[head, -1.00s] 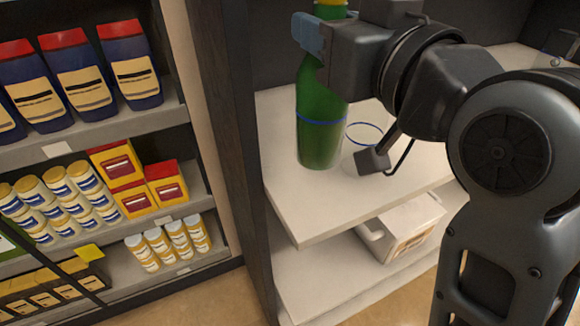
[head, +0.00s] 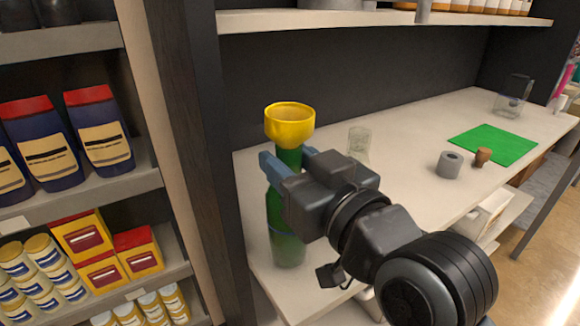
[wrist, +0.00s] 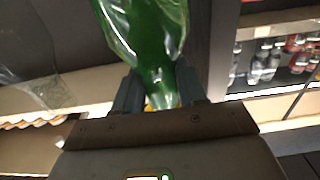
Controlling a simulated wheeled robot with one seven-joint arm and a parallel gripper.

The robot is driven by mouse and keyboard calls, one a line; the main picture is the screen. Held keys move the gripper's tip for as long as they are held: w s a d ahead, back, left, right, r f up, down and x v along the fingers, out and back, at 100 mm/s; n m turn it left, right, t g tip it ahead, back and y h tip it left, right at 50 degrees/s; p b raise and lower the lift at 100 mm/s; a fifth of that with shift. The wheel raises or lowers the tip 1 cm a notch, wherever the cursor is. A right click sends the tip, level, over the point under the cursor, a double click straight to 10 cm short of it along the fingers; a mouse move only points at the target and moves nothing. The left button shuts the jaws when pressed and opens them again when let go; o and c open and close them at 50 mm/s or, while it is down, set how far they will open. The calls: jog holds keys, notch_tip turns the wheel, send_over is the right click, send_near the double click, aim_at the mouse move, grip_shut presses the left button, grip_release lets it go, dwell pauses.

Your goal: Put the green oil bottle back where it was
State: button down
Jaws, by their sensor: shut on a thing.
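The green oil bottle (head: 288,215) is upright over the left front part of the white counter (head: 415,145), with a yellow funnel-shaped piece (head: 289,126) on top. A blue band runs round its lower body. I cannot tell whether its base touches the counter. My gripper (head: 289,161) is shut on the bottle's neck, just below the yellow piece. In the wrist view the bottle (wrist: 150,40) shows upside down between the fingers (wrist: 158,95), with a bit of yellow behind. My wrist hides the counter just right of the bottle.
A dark post (head: 190,110) stands close left of the bottle, beside shelves of goods. A clear glass (head: 359,143) stands behind my gripper. A grey cylinder (head: 449,164), a brown stopper (head: 482,157) and a green mat (head: 493,145) are further right.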

jog(key=shift+f, duration=0.45)
jog(key=c, duration=0.6)
grip_release()
jog(key=shift+f, duration=0.1)
jog(key=shift+c, duration=0.2)
jog(key=shift+r, duration=0.25)
jog(key=p+v, duration=0.3)
jog(key=v, duration=0.9)
